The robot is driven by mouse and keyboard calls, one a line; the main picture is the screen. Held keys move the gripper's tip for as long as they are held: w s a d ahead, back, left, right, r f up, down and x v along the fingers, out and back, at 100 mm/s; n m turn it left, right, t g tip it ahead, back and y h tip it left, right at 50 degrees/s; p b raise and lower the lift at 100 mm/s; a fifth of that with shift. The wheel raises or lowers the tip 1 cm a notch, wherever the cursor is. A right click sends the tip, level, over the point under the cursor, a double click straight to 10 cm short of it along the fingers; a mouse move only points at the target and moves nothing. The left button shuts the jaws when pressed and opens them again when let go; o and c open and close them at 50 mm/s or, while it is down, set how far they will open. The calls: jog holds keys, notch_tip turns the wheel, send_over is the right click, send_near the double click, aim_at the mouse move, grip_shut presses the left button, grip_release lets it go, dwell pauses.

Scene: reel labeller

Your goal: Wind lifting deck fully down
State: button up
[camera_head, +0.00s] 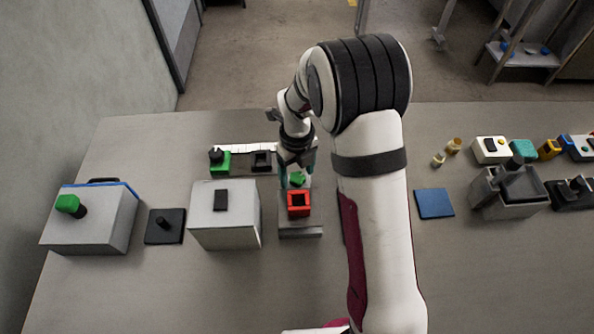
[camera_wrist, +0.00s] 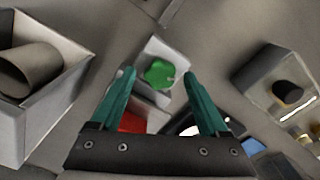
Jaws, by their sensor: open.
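A green lobed knob (camera_head: 297,179) sits on a small light-grey unit, with a red square frame (camera_head: 299,203) and a grey base (camera_head: 300,232) just in front. I take this unit to be the lifting deck; its height is hard to tell. In the wrist view the knob (camera_wrist: 159,74) shows whole on its pale block, and part of the red piece (camera_wrist: 131,122) shows below. My gripper (camera_head: 296,178) points down over the knob. In the wrist view its teal fingers (camera_wrist: 160,76) stand apart on both sides of the knob, with gaps and nothing held.
A blue pad (camera_head: 434,203) and a grey open bin (camera_head: 508,198) are right. The front table is clear.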

jog(key=shift+f, duration=0.1)
grip_shut()
dwell(0.4)
